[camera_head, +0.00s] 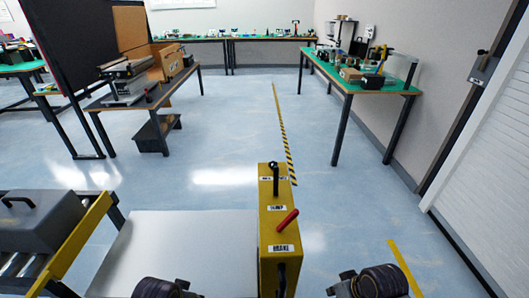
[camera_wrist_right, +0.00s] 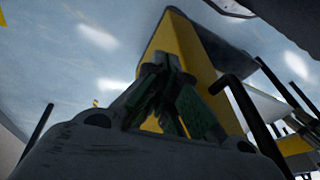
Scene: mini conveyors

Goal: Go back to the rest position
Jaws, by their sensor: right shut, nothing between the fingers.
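My right gripper (camera_wrist_right: 170,98) shows in the right wrist view, its dark green fingers close together and empty. A yellow control box (camera_head: 273,228) stands in the middle front of the head view, with a red lever (camera_head: 287,219) and a black lever (camera_head: 275,178). The box's yellow side (camera_wrist_right: 187,47) is behind the fingers in the wrist view; I cannot tell the exact gap. In the head view only dark parts of my two arms show at the bottom edge. My left gripper is out of sight.
A pale flat surface (camera_head: 180,250) lies left of the box, beside a roller conveyor with a grey cover (camera_head: 38,222). A table (camera_head: 335,82) with items stands at the back right, another (camera_head: 128,95) at the back left. The blue floor (camera_head: 230,130) between is clear.

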